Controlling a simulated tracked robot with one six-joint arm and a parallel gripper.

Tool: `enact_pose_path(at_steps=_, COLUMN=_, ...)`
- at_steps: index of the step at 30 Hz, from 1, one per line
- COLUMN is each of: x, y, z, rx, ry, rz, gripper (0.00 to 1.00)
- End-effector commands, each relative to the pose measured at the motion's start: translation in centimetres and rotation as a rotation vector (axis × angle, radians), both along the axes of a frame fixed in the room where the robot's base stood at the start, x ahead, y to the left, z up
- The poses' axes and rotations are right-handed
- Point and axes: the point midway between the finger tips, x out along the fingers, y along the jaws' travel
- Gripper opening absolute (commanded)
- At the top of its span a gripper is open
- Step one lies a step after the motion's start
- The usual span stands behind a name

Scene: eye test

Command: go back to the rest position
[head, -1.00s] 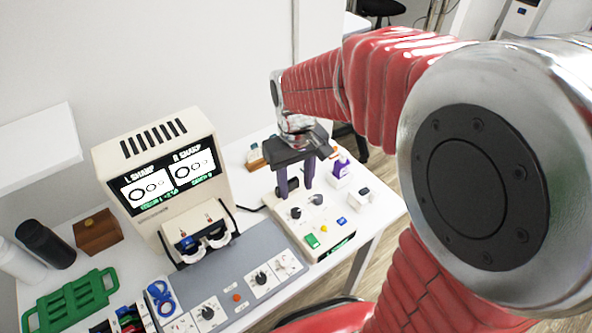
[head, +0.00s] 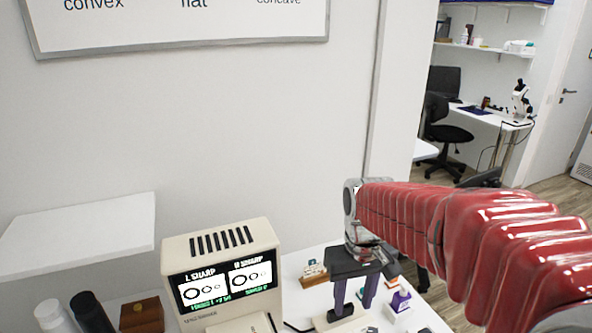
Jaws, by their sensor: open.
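My gripper (head: 353,309) hangs from my red-sleeved arm, pointing down, right of centre in the head view. The fingertips are low in the picture, at the back part of a cream control box (head: 338,322). I cannot tell whether they touch it. Most of this box is cut off by the lower edge.
Left of my gripper stands a cream eye-test machine (head: 221,243) with a lit screen. A purple-and-white bottle (head: 400,301) and a small wooden block (head: 314,272) stand close to the gripper. A white wall shelf (head: 80,235) juts out at left.

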Motion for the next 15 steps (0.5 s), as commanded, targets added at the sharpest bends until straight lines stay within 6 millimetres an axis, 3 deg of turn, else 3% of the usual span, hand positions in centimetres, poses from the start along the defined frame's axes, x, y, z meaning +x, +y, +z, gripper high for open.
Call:
enact_pose_path(at_steps=4, x=-1.3, y=0.0, z=-1.0, rx=0.001, ry=-0.012, rz=-0.036, gripper=0.40)
enact_pose_path(at_steps=15, x=-5.4, y=-0.1, z=1.0, rx=0.009, ry=-0.155, rz=-0.099, gripper=0.40)
